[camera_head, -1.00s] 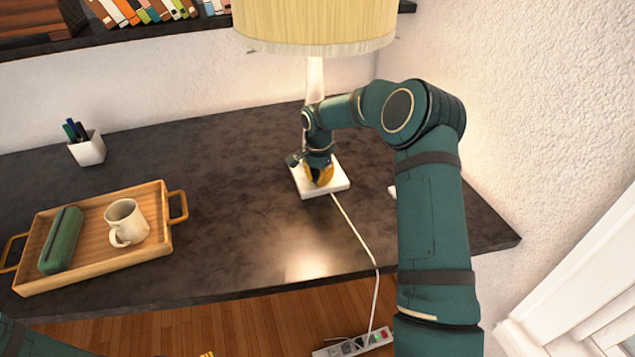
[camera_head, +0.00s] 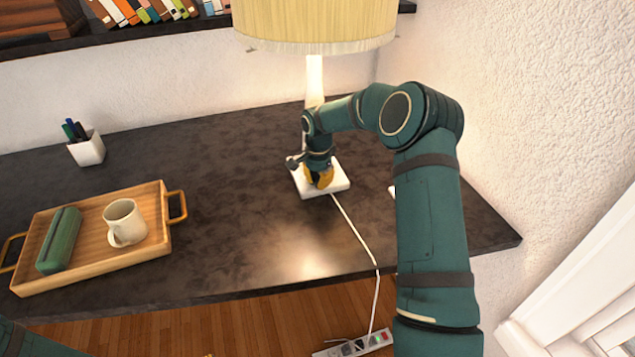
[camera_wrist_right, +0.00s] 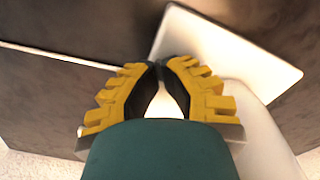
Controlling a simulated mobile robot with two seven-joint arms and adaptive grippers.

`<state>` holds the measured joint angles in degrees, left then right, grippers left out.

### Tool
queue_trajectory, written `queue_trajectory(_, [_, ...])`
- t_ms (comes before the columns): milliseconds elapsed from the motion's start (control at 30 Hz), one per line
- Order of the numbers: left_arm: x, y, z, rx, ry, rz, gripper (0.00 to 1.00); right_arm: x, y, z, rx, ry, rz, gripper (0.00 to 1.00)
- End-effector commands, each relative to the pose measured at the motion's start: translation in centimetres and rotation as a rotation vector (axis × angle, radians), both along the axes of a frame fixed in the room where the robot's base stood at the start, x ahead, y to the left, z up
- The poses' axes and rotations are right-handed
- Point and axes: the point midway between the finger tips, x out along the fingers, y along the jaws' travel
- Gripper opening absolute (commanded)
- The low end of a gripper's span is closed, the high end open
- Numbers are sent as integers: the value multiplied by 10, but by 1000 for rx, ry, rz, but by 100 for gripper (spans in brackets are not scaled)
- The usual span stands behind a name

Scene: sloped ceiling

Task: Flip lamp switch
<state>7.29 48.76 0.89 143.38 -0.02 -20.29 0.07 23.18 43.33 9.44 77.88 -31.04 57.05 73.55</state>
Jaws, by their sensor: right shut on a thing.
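The lamp has a cream pleated shade (camera_head: 315,22), a pale stem (camera_head: 314,80) and a square white base (camera_head: 338,182) on the dark desk. Bright light shows under the shade. My right gripper (camera_head: 319,182), with yellow-backed fingers, points down at the base. In the right wrist view, the fingertips (camera_wrist_right: 158,66) are closed together over the base's edge (camera_wrist_right: 240,55), near the end of the white cord (camera_wrist_right: 60,56). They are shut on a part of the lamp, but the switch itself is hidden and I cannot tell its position. My left gripper is out of view.
A wooden tray (camera_head: 100,278) with a white mug (camera_head: 124,222) and a green case (camera_head: 60,240) lies at the desk's left. A pen cup (camera_head: 88,150) stands behind. The cord drops over the front edge to a power strip (camera_head: 355,345). The middle desk is clear.

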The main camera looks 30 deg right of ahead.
Motion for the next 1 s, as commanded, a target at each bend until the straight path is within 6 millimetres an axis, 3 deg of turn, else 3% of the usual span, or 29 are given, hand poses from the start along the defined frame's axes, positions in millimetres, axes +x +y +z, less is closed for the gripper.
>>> queue_trajectory(267, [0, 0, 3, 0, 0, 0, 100, -1, 1, 1, 2, 5, 1, 0])
queue_trajectory(1000, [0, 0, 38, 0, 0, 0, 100, -1, 0, 56, 0, 2, 0, 0])
